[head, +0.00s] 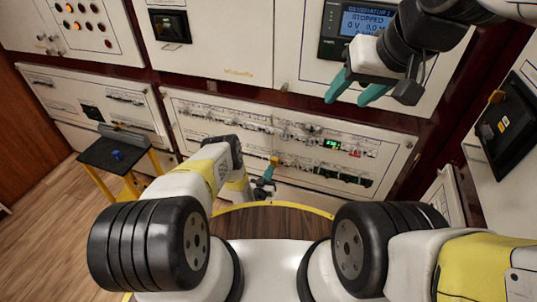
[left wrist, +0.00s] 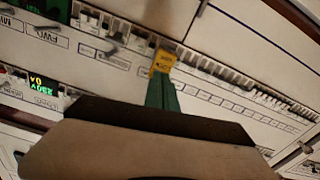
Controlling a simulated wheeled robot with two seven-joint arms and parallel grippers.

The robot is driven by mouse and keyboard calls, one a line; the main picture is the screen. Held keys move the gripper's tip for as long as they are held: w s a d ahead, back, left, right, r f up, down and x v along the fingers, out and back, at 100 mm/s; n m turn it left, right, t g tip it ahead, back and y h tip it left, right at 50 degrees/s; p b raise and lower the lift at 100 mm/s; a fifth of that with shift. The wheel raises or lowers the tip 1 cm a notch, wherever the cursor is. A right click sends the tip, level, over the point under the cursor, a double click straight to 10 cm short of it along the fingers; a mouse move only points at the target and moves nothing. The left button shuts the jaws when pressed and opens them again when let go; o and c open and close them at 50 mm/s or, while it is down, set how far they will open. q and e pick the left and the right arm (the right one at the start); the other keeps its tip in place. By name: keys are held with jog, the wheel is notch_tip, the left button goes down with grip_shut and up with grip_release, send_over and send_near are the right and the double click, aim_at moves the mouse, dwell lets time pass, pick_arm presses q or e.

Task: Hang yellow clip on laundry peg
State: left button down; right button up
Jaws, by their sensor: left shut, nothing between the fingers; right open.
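A small yellow clip (head: 274,160) with dark lettering is at the lower breaker panel; it also shows in the left wrist view (left wrist: 163,63). My left gripper (head: 266,180) is low in front of that panel. In the left wrist view its green fingers (left wrist: 161,84) are shut with nothing between them, and their tips are right at the clip's lower edge. I cannot tell whether they touch it. No peg can be made out behind the clip, and I cannot read any laundry label. My right gripper (head: 352,97) is open and empty, high in front of the upper panels.
The breaker panel (head: 390,150) has rows of switches and a green-lit display (head: 331,144). A black-topped stand (head: 95,155) with yellow legs holds a small blue object (head: 117,155) at left. A black box (head: 508,125) with a yellow piece is on the right wall. Wooden floor is clear at lower left.

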pick_arm(q)
jog(key=shift+x, duration=0.9)
jog(key=shift+w, duration=0.15)
jog(key=v, duration=1)
jog(key=shift+s, duration=0.25)
jog(key=x, duration=1)
jog(key=shift+w, duration=0.25)
dwell(0.5)
